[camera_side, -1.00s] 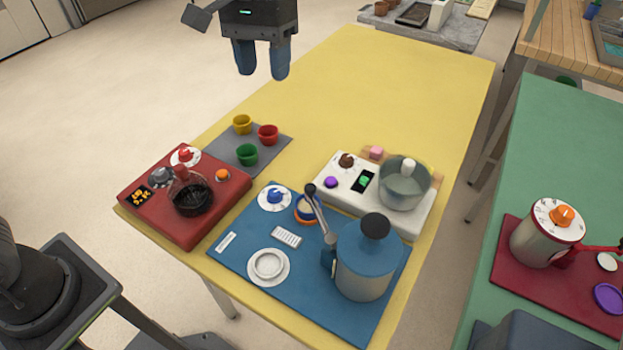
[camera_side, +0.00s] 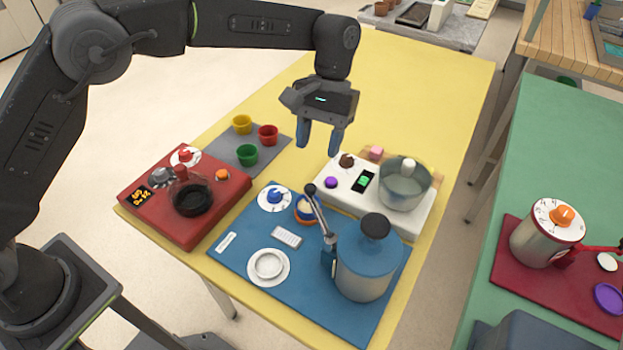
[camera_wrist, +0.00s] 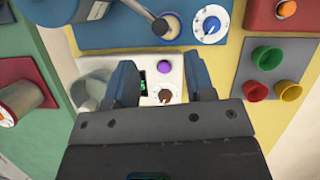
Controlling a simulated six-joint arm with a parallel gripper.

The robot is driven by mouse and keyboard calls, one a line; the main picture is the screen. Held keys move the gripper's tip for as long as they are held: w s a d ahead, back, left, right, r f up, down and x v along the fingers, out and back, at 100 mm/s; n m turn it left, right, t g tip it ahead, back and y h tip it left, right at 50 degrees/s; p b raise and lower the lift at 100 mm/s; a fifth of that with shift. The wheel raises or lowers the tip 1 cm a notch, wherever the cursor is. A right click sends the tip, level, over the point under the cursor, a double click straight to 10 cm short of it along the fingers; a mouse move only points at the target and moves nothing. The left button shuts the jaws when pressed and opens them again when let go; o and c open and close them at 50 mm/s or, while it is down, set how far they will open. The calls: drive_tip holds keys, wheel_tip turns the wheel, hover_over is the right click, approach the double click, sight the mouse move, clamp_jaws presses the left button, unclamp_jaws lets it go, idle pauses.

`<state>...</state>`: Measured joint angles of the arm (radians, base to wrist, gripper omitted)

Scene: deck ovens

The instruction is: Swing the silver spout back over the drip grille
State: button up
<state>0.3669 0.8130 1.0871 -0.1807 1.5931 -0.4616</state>
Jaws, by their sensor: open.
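The silver spout (camera_side: 322,222) runs from the side of the blue pot (camera_side: 366,268) and ends in a dark round knob. In the side view its end overlaps an orange-rimmed round cup (camera_side: 305,210). The drip grille (camera_side: 286,236), a small white slotted plate, lies uncovered on the blue base to the left of the spout.
A white unit (camera_side: 345,194) with a metal pot (camera_side: 404,184) stands below and right of my gripper. A blue dial (camera_side: 275,197) and a white dish (camera_side: 268,265) sit on the blue base. A red unit (camera_side: 185,200) and several cups are left. The far yellow table is clear.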

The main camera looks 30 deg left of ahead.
sight(311, 187)
drive_tip(key=x, duration=0.8)
drive_tip(key=shift+f, duration=0.1)
clamp_jaws()
